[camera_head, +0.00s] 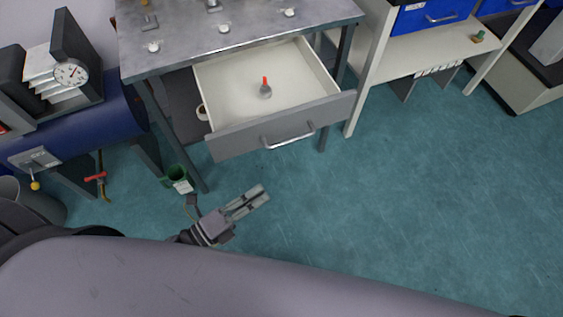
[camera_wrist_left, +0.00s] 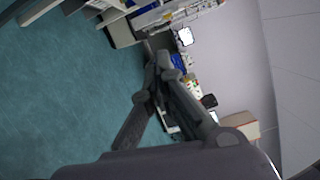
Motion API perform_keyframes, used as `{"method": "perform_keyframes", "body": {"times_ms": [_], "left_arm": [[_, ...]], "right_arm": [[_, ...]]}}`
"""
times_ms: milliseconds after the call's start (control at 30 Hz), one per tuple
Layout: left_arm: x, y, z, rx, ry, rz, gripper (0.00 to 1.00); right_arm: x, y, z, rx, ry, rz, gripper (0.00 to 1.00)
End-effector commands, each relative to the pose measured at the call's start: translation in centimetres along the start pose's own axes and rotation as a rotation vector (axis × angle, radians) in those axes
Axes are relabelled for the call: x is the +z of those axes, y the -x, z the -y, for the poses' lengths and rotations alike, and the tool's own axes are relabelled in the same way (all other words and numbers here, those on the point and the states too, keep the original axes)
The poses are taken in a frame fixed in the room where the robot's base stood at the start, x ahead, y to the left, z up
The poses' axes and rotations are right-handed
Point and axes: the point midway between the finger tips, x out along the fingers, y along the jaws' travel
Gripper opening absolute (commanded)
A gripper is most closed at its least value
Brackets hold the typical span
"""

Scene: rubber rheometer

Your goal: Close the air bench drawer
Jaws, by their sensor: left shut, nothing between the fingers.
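The air bench drawer (camera_head: 235,140) is pulled out from under the grey metal bench top (camera_head: 185,48). Its grey front carries a bar handle (camera_head: 290,139). Inside the drawer stands a small grey piece with a red top (camera_head: 265,87). My left gripper (camera_head: 260,195) is in front of and below the drawer front in the head view, apart from it. It is shut and empty. In the left wrist view the gripper fingers (camera_wrist_left: 158,75) show against the floor and far furniture; the drawer does not show there. My right gripper is not in view.
A blue tank (camera_head: 125,110) with a gauge (camera_head: 71,72) stands at the left. A green bin (camera_head: 177,178) is on the floor by the bench leg. A shelf unit with blue bins (camera_head: 432,14) stands at the right. The teal floor (camera_head: 420,200) at the right is clear.

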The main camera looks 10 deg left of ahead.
Motion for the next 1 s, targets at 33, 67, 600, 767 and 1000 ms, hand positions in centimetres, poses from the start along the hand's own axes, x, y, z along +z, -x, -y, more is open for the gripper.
{"method": "perform_keyframes", "body": {"times_ms": [33,67,600,767,1000], "left_arm": [[-0.1,-0.2,0.3,-0.011,-0.014,-0.007,0.00],[-0.2,-0.4,0.5,-0.014,-0.018,-0.009,0.00],[-0.1,-10.5,0.6,-0.015,-0.016,-0.006,0.00],[2.5,-10.7,0.6,-0.010,-0.017,-0.006,0.00],[3.7,-11.0,0.6,-0.010,-0.014,-0.006,0.00]], "right_arm": [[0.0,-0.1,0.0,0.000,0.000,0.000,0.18],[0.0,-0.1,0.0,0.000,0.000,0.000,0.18],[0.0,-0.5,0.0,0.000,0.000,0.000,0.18],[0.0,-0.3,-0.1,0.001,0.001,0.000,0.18],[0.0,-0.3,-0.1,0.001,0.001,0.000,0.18]]}}
